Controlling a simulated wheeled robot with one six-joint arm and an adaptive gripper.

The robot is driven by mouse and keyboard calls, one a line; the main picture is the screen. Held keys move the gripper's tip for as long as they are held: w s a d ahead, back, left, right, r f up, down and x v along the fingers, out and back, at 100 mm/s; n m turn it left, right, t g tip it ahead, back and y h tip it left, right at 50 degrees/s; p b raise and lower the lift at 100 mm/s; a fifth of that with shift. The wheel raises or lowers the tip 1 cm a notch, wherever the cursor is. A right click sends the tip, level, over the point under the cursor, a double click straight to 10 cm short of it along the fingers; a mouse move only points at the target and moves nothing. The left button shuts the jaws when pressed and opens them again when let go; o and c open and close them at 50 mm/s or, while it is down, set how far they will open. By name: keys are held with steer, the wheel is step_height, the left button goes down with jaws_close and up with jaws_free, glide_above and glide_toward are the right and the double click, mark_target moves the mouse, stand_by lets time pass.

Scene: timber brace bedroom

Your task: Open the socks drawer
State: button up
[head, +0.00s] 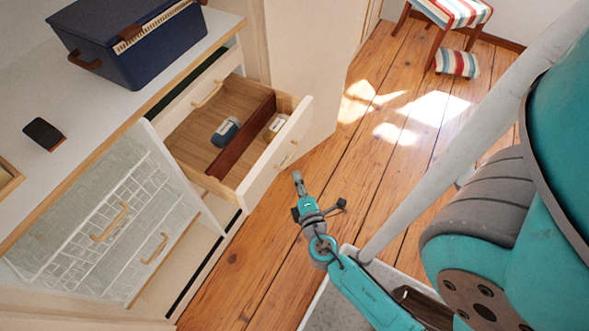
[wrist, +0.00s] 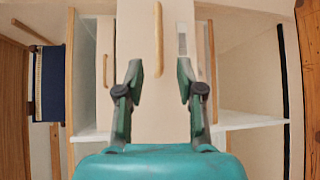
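A wooden drawer (head: 190,140) in the white cabinet stands pulled well out in the head view. It has a brown divider, a rolled blue bundle (head: 225,130) on one side and a pale bundle (head: 277,126) on the other. Its white front (head: 262,180) carries a wooden handle (head: 288,154); the front and handle (wrist: 158,40) also show in the wrist view. A small pale label (wrist: 182,45) beside the handle is unreadable. My gripper (head: 297,180) is just outside the front, apart from the handle. In the wrist view my gripper's fingers (wrist: 159,82) are spread with nothing between them.
A closed drawer with a handle (head: 208,95) is above. A dark blue box (head: 140,45) and a small black object (head: 43,133) stand on top.

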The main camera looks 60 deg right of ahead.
steer(key=shift+v, duration=1.55)
steer(key=s+a+m+y, duration=0.4)
steer(key=s+a+y, duration=0.45)
steer(key=a, duration=0.45)
steer(key=s+a+r+m+t+y, duration=0.1)
steer(key=s+a+r+m, duration=0.1)
steer(key=r, duration=0.5)
steer(key=s+a+r+m+t+y, duration=0.2)
steer(key=s+a+r+m, duration=0.1)
steer(key=r, duration=0.4)
steer(key=shift+s+m, duration=0.9)
steer(key=shift+s, duration=0.3)
